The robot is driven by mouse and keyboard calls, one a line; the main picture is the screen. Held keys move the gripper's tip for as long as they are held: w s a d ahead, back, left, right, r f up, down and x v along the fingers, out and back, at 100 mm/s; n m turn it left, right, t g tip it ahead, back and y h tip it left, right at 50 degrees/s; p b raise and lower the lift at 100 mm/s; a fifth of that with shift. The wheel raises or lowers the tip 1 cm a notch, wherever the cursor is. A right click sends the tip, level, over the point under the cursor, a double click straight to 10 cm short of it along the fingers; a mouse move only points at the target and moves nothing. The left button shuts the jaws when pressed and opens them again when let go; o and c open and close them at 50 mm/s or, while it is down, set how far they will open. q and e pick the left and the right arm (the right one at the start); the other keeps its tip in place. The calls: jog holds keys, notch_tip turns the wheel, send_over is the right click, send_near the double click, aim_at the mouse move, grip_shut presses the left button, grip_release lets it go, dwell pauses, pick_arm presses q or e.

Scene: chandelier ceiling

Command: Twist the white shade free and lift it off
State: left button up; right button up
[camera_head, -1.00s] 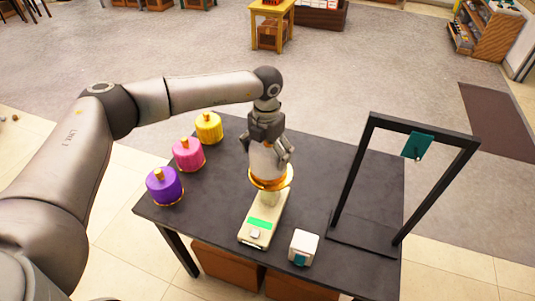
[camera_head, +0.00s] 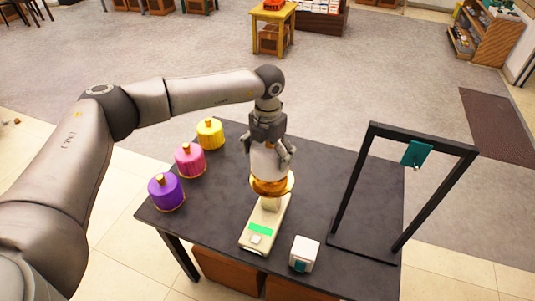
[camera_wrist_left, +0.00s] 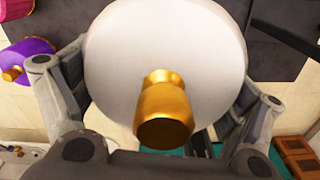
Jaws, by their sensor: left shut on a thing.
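The white shade (camera_head: 265,160) with a gold rim stands over the near middle of the dark table, at the far end of a beige device (camera_head: 251,241) with a green panel. My left gripper (camera_head: 270,157) points down and is shut on the shade, with fingers on both sides. The left wrist view shows the shade's round white top (camera_wrist_left: 165,45) with a gold knob (camera_wrist_left: 165,112) between the fingers. Whether the rim still touches the mount below is hard to tell. My right gripper is out of view.
Purple (camera_head: 166,191), pink (camera_head: 190,160) and yellow (camera_head: 210,134) shades stand along the table's left side. A black frame (camera_head: 420,137) with a hanging teal plate (camera_head: 417,153) stands at the right. A white-and-teal cube (camera_head: 304,254) sits near the front edge.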

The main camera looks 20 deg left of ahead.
aim_at(268, 143)
pick_arm(q)
jog(key=shift+r+p, duration=1.85)
jog(key=shift+r, duration=1.95)
jog(key=shift+f, duration=0.1)
